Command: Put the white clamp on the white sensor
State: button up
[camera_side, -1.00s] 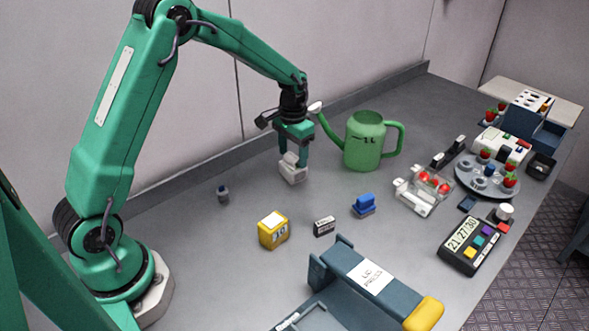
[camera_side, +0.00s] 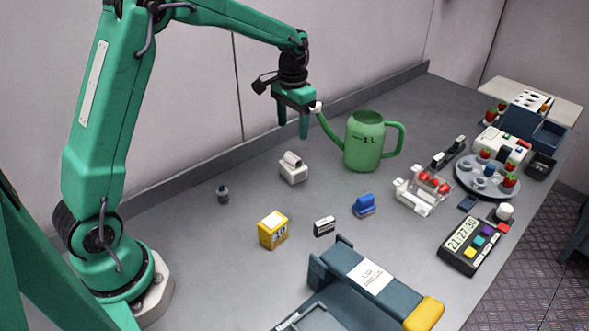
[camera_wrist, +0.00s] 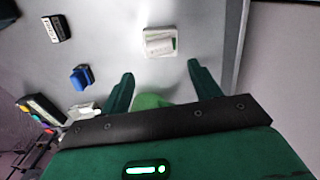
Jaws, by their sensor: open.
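A white block (camera_side: 293,172), which looks like the white sensor, stands on the bench left of the green can. A smaller white piece with a dark part, which looks like the white clamp (camera_side: 291,158), rests on top of it. In the wrist view the white block (camera_wrist: 147,43) lies ahead of the fingers, with the piece on it; exactly how they fit together is too small to tell. My gripper (camera_side: 293,124) is open and empty, above and behind the block and apart from it. Its two fingers also show in the wrist view (camera_wrist: 160,75).
The green watering can (camera_side: 366,145) stands close right of my gripper, its spout beside the fingers. The bench around the block is clear.

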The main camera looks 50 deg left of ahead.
jog(key=shift+r, duration=1.65)
jog(key=s+d+r+t, duration=0.35)
jog(key=s+r, duration=0.45)
jog(key=s, duration=0.4)
jog(key=s+d+f+t, duration=0.1)
jog(key=s+d+t, duration=0.1)
jog(key=s, duration=1.2)
jog(key=shift+s+d, duration=0.3)
jog(key=shift+d, duration=0.2)
